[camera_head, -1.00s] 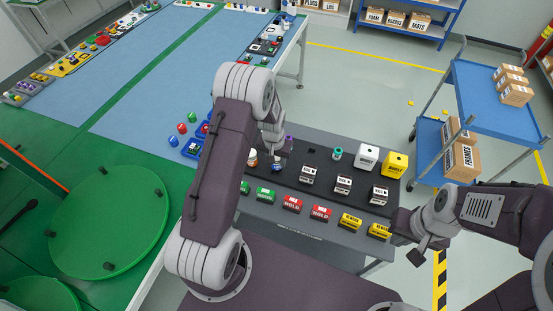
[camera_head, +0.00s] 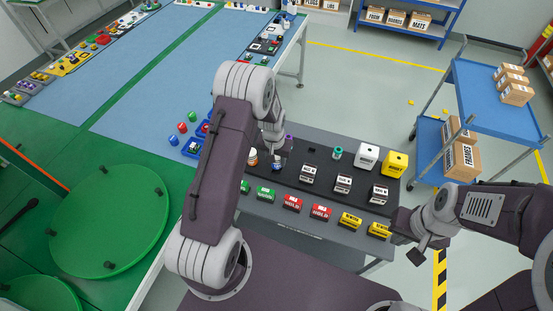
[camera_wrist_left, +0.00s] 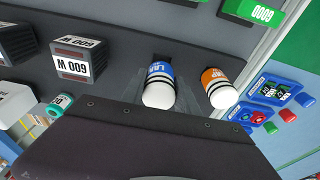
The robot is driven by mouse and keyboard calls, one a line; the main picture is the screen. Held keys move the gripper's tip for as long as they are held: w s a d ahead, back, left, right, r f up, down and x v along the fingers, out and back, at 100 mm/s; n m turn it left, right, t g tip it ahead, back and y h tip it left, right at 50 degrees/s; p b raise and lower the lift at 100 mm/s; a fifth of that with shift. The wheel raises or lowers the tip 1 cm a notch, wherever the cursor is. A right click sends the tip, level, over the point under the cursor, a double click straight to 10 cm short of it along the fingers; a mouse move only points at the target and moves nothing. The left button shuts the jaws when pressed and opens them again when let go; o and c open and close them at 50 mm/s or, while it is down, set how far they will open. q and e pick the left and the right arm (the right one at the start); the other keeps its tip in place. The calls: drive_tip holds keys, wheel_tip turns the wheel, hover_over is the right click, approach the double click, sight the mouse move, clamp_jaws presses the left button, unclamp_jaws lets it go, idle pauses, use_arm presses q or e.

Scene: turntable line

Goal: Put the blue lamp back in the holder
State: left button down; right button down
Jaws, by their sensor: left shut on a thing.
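The blue lamp (camera_wrist_left: 159,86), a blue-labelled cylinder with a white rounded top, stands on the dark grey table between the fingers of my left gripper (camera_wrist_left: 157,95). In the head view the lamp (camera_head: 276,166) is small and partly covered by my left gripper (camera_head: 275,153), which is shut on it. An orange-labelled lamp (camera_wrist_left: 219,88) stands just beside it, apart from the fingers; it also shows in the head view (camera_head: 253,158). My right gripper (camera_head: 417,252) hangs off the table's right end, and its jaw opening is unclear. I cannot make out an empty holder for the lamp.
Grey labelled blocks (camera_head: 308,174), a teal cylinder (camera_head: 337,153), a white box (camera_head: 367,157) and a yellow box (camera_head: 395,164) stand on the table. Green, red and yellow blocks line its front. A blue panel (camera_wrist_left: 271,90) and coloured knobs lie beyond the orange lamp. A green turntable (camera_head: 110,220) is at left.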

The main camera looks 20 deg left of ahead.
use_arm(q)
drive_tip(key=shift+f+b, duration=1)
drive_tip(key=shift+f, duration=0.35)
drive_tip(key=c, duration=0.8)
unclamp_jaws()
drive_tip(key=shift+c, duration=0.2)
drive_tip(key=r, duration=0.3)
drive_tip(key=s+r+b, duration=0.1)
drive_tip(key=r, duration=0.5)
drive_tip(key=shift+s, duration=0.2)
